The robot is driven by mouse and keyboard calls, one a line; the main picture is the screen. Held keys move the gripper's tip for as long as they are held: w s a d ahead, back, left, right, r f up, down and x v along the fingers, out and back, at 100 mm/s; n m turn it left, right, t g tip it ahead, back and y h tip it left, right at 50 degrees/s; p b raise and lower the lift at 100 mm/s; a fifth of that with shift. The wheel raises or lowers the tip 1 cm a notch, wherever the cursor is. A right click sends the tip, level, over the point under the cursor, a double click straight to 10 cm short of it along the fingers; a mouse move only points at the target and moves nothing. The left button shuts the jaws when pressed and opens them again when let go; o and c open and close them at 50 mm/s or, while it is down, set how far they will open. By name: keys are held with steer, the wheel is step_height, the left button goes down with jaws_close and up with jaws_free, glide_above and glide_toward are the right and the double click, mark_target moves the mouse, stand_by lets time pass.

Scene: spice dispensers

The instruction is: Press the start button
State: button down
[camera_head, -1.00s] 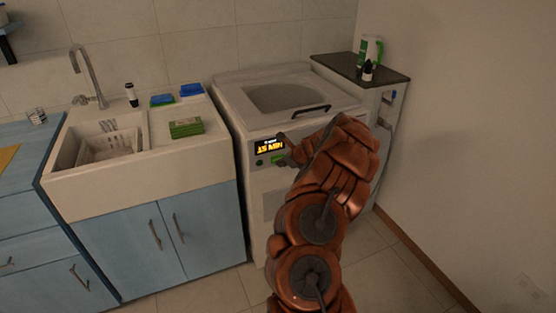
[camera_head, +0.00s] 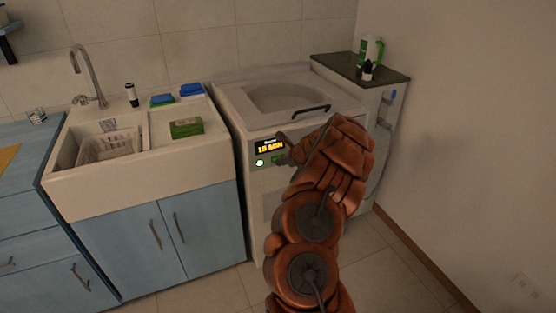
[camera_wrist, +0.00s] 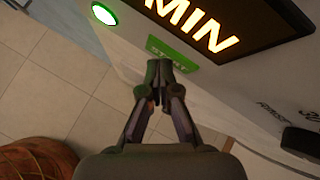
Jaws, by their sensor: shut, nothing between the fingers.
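The washing machine (camera_head: 268,207) has a dark display (camera_head: 270,147) with lit orange text; it fills the top of the wrist view (camera_wrist: 235,22). The green start button (camera_wrist: 178,55) is just below the display, with its lettering partly covered. My gripper (camera_wrist: 158,66) is shut and empty, its fingertips at the button's lower left edge; whether they touch it I cannot tell. In the head view my gripper (camera_head: 284,160) is partly hidden by my arm, in front of the panel. A round light (camera_head: 260,162) left of the button glows green, also in the wrist view (camera_wrist: 103,14).
A dark knob (camera_wrist: 301,142) is at the right of the panel in the wrist view. A sink counter (camera_head: 190,151) stands to the left of the machine, and a narrow cabinet (camera_head: 360,68) with bottles is to the right. The floor in front is open.

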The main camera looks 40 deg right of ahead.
steer(key=shift+s, duration=0.15)
steer(key=shift+s+a, duration=0.2)
steer(key=shift+s, duration=0.4)
steer(key=s, duration=0.1)
steer(key=s+a+p, duration=0.1)
steer(key=s, duration=0.2)
steer(key=shift+s+a+p, duration=0.35)
steer(key=shift+p, duration=0.05)
stand_by(0.4)
stand_by(0.6)
